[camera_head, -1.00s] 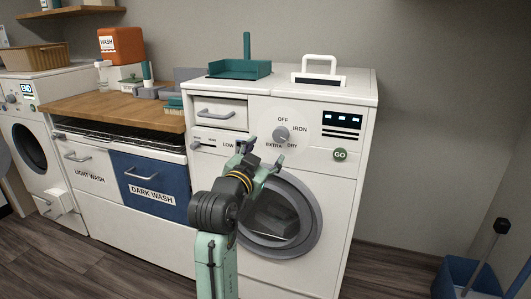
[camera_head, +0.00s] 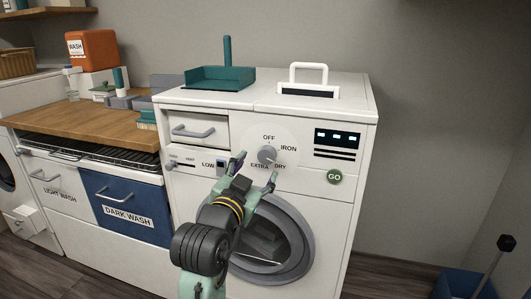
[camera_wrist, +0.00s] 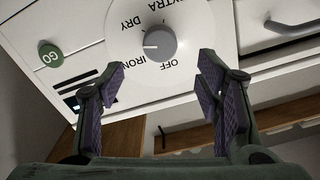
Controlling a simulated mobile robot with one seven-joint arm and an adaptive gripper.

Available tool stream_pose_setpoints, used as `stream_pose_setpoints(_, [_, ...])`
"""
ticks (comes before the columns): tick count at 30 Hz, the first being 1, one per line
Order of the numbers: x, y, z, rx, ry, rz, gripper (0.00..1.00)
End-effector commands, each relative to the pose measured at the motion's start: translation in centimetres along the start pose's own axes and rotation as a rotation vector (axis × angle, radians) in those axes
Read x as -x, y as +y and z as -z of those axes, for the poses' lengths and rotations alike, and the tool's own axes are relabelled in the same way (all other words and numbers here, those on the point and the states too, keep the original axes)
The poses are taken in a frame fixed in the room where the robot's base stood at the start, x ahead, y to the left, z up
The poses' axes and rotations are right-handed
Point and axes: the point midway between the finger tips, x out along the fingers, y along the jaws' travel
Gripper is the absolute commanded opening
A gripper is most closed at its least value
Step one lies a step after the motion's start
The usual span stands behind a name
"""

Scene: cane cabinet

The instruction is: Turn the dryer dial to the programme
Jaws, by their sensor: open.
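The grey round dial (camera_head: 267,155) is on the white dryer's (camera_head: 330,220) front panel, with OFF, IRON, DRY and EXTRA printed around it. In the wrist view the dial (camera_wrist: 160,42) appears upside down, and its white mark points left, between the DRY and IRON labels. My gripper (camera_head: 255,169) is open, just in front of and slightly below the dial in the head view. In the wrist view my gripper (camera_wrist: 160,72) has its two fingers spread on either side of the dial's column, with nothing between them. No contact shows.
A green GO button (camera_head: 334,177) and a dark display (camera_head: 337,138) sit right of the dial. A drawer with a handle (camera_head: 193,131) is to the left. The round door (camera_head: 265,245) is below. A teal dustpan (camera_head: 220,78) lies on top.

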Motion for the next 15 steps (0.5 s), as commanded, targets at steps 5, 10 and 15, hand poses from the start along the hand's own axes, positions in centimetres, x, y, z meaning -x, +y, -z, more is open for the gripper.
stream_pose_setpoints(5, [-3.7, 0.0, 0.2, 0.001, -0.002, -0.003, 0.59])
stream_pose_setpoints(10, [-6.3, -0.1, 0.1, 0.001, -0.001, -0.001, 0.59])
stream_pose_setpoints(15, [-7.6, 0.0, 0.1, 0.0, -0.001, 0.0, 0.59])
